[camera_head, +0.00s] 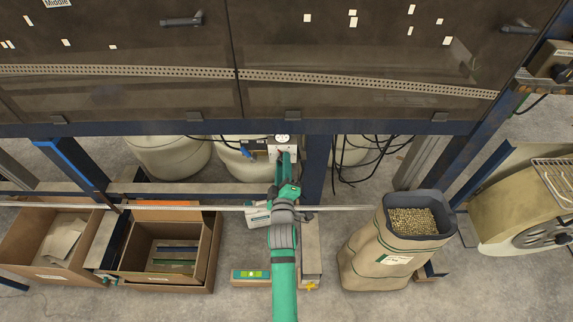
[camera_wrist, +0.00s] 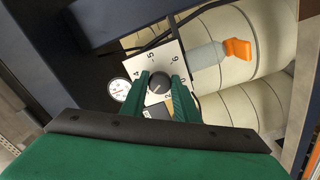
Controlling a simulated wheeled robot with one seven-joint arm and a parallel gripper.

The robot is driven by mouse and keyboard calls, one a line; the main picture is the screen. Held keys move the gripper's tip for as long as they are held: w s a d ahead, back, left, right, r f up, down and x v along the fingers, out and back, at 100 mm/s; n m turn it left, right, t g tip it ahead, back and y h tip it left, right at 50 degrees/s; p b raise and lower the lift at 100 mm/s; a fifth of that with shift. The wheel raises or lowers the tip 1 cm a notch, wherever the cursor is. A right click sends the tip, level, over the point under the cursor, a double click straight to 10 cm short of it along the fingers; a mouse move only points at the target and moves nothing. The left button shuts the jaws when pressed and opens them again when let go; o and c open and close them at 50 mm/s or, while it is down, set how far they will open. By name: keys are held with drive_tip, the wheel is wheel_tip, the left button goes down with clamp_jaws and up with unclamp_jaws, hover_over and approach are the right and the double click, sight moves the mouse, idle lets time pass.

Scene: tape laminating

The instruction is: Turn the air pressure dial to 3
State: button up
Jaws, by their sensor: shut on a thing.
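The air pressure dial (camera_wrist: 158,87) is a round dark knob on a white plate (camera_wrist: 175,60) marked with numbers; 4, 5, 6, 0 and 2 can be read. My gripper (camera_wrist: 161,82) has its two green fingers on either side of the knob, shut on it. A light mark on the knob is too small to read surely against the scale. A round white gauge (camera_wrist: 118,89) sits to the left of the plate. In the head view the white plate (camera_head: 283,141) shows at the frame's lower edge, with my green gripper (camera_head: 286,156) reaching it; the knob is hidden there.
An orange-handled valve (camera_wrist: 237,48) stands right of the plate, in front of pale tanks (camera_wrist: 262,30). A blue post (camera_head: 317,168) is close on the right of my gripper. Cardboard boxes (camera_head: 213,250) and a sack of pellets (camera_head: 365,255) stand on the floor below.

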drive_tip(key=o, duration=1.1)
drive_tip(key=shift+c, duration=0.2)
drive_tip(key=s, duration=1)
drive_tip(key=shift+s, duration=0.4)
drive_tip(key=shift+w, duration=0.1)
